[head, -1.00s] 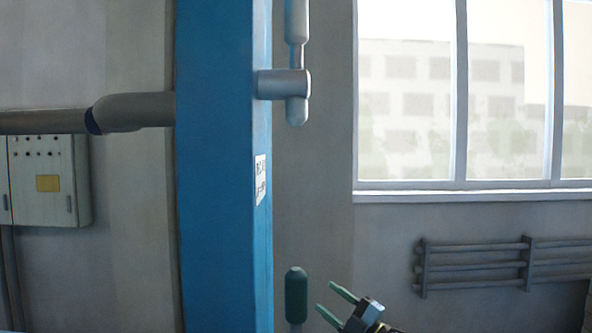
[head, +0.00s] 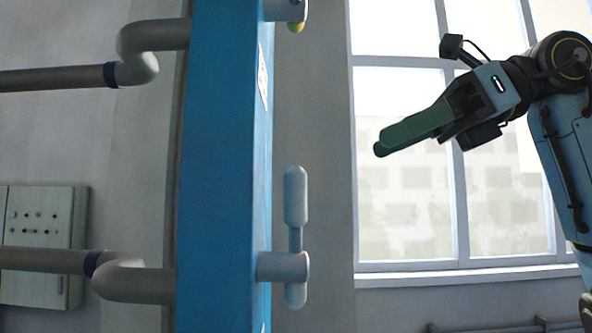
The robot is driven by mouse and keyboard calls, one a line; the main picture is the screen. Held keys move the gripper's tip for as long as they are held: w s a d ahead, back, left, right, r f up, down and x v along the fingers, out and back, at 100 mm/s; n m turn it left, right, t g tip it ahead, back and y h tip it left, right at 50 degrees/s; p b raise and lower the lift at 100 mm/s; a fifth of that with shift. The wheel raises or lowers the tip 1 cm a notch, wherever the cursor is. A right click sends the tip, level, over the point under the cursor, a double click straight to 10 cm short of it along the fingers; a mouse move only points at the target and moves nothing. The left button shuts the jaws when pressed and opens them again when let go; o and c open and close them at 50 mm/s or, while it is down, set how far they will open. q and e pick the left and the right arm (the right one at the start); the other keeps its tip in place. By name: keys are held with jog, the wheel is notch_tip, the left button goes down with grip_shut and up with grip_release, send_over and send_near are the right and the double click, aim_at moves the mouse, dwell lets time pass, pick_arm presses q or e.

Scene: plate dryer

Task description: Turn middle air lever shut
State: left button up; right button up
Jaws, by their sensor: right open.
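A grey air lever (head: 296,236) stands out from the right side of the blue column (head: 222,170). Its rounded handle points straight up from a short horizontal stub, and a short knob hangs below the stub. Part of another lever (head: 284,9) shows at the top edge, with a yellow-green tip below it; the rest is cut off. My right gripper (head: 381,147) is up and to the right of the grey lever, clearly apart from it, with green fingers pointing left. Seen from the side, its fingers overlap; it is open and empty. My left gripper is not in view.
Grey pipes (head: 50,260) run into the column from the left. A control box (head: 38,225) hangs on the wall there. A window (head: 405,215) fills the back right. The space between the grey lever and my right gripper is clear.

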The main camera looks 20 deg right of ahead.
aim_at(295, 218)
jog(key=p+x, duration=0.1)
jog(key=x, duration=1.2)
grip_shut()
